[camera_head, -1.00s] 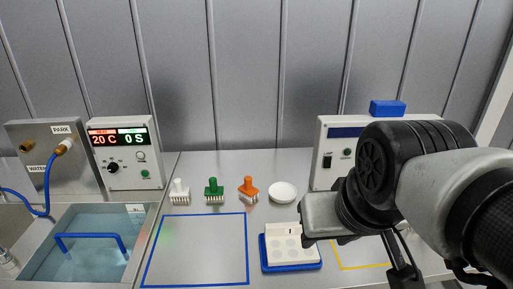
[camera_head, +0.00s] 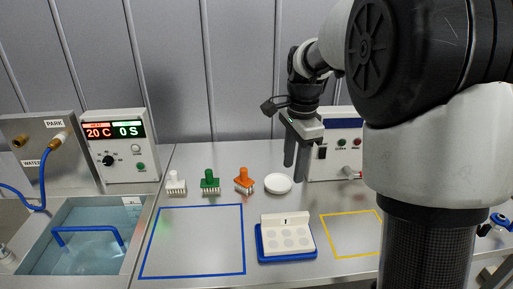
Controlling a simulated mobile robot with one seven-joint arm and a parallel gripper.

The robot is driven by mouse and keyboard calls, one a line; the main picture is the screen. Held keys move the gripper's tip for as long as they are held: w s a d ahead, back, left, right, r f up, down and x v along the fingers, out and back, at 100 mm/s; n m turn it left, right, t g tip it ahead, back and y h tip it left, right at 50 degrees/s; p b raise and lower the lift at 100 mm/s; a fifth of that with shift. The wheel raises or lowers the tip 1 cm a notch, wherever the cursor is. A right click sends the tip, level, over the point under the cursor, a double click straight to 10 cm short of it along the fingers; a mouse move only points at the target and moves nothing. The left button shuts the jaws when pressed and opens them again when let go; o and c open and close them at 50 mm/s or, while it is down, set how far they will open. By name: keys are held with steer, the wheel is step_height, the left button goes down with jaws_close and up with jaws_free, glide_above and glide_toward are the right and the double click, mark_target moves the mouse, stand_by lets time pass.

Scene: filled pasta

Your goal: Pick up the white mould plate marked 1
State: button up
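The white mould plate marked 1 (camera_head: 288,241) rests on a blue tray (camera_head: 290,258) on the steel counter. Its raised back tab bears the "1", and its face has several round recesses. My gripper (camera_head: 295,170) hangs above the back of the counter, beyond the plate and apart from it. Its two dark fingers point down with a gap between them, and nothing is between them.
White (camera_head: 175,183), green (camera_head: 210,183) and orange (camera_head: 244,181) stamps and a white dish (camera_head: 278,183) stand behind the plate. A blue-outlined area (camera_head: 195,240) lies left, a yellow-outlined one (camera_head: 350,236) right, both clear. A water bath (camera_head: 85,240) is far left.

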steer(key=w+f+m, duration=0.3)
steer(key=w+f, duration=0.1)
glide_above(285, 214)
steer(key=shift+g, duration=0.4)
steer(key=f, duration=0.7)
steer(key=f+b, duration=0.1)
steer(key=f, duration=0.3)
steer(key=shift+w+d+f, duration=0.25)
steer(key=shift+w+f, duration=0.05)
steer(key=f, duration=0.4)
steer(key=shift+s+a+f, duration=0.25)
steer(key=shift+s+f, duration=0.05)
steer(key=shift+s, duration=0.1)
steer(key=shift+f, duration=0.55)
jaws_close()
